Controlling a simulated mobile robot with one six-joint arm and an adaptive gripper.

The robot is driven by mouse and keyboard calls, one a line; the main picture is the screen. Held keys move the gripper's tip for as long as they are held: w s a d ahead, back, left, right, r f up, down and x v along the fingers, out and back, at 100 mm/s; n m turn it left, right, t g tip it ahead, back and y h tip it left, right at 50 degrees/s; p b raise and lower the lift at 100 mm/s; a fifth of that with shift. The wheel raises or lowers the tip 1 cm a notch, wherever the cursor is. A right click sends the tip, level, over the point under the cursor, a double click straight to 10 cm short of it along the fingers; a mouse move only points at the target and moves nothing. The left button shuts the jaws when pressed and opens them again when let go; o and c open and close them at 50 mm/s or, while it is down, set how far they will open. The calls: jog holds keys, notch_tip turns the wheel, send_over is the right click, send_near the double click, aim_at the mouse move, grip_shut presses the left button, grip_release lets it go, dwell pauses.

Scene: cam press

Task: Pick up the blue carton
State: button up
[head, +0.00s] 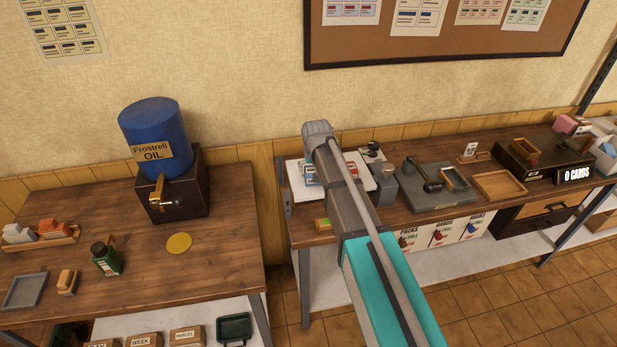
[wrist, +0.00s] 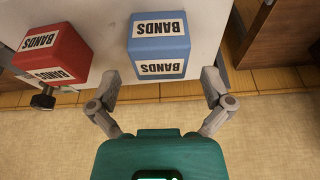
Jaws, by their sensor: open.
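The blue carton (wrist: 160,45), labelled BANDS, sits on a white surface in the wrist view. In the head view a small part of it (head: 312,174) shows left of my arm; the rest is covered. My gripper (wrist: 160,84) is open and empty. Its two fingers are spread wider than the carton, with the tips near the carton's lower edge in the wrist view, one toward each side. I cannot tell the height between them. In the head view my arm hides the gripper.
A red carton (wrist: 52,55), also labelled BANDS, stands left of the blue one in the wrist view, with a dark knob (wrist: 43,101) close by. In the head view a grey press (head: 438,187) and wooden tray (head: 499,186) stand right on the bench. A blue oil drum (head: 152,130) stands left.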

aim_at(313, 171)
jog(key=shift+b+x, duration=2.3)
jog(key=shift+x, duration=0.25)
jog(key=shift+w+r, duration=0.1)
jog(key=c, duration=1)
jog(key=shift+r, duration=0.1)
notch_tip(313, 171, up, 3)
jog(key=p, duration=0.3)
jog(key=s+d+r+p, duration=0.3)
jog(key=d+r+p, duration=0.6)
jog(key=d, duration=0.4)
jog(key=shift+d+r+p, duration=0.35)
jog(key=shift+r+p, duration=0.05)
jog(key=shift+p, duration=0.15)
jog(key=shift+w, duration=0.1)
